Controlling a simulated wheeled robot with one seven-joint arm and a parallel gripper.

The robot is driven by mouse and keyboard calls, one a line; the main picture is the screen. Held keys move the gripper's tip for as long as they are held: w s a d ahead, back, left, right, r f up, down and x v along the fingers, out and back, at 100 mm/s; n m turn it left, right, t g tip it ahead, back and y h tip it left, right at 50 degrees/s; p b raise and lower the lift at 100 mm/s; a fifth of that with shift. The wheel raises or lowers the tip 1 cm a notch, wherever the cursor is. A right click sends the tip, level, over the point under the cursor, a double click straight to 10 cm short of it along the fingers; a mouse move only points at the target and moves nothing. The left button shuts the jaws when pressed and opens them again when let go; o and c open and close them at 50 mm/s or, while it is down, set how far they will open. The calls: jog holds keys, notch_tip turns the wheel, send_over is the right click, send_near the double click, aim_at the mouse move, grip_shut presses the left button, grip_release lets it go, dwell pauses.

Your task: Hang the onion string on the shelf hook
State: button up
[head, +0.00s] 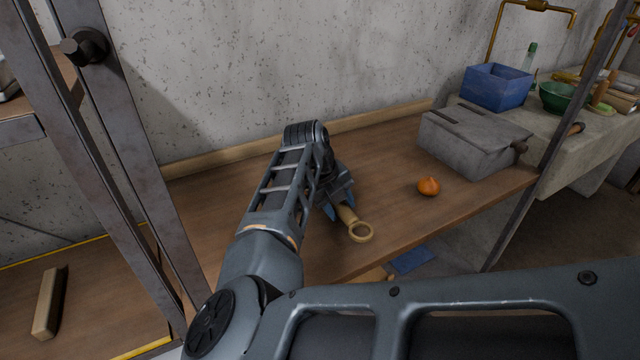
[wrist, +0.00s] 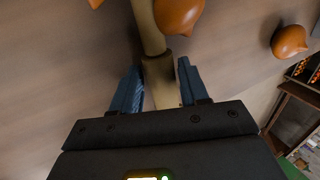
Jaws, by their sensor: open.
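The onion string's tan stem with a ring at its end (head: 360,232) lies on the wooden bench, near its front edge in the head view. In the wrist view the tan stem (wrist: 146,28) runs up between the fingers, with an orange onion (wrist: 178,14) beside it. My gripper (head: 338,208) is low over the bench; its blue fingers (wrist: 160,84) are open, one on each side of the stem. My arm hides most of the string in the head view. A dark peg, apparently the shelf hook (head: 85,47), sticks out of the metal shelf post at upper left.
A single onion (head: 428,186) sits apart on the bench, right of my gripper. A grey metal box (head: 470,142) stands behind it. A blue crate (head: 497,88) and green bowl (head: 556,96) are at the sink. A wooden block (head: 48,303) lies on the lower left shelf.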

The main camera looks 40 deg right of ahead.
jog(key=shift+c, duration=0.2)
grip_shut()
jog(key=shift+r, duration=0.15)
dwell(0.4)
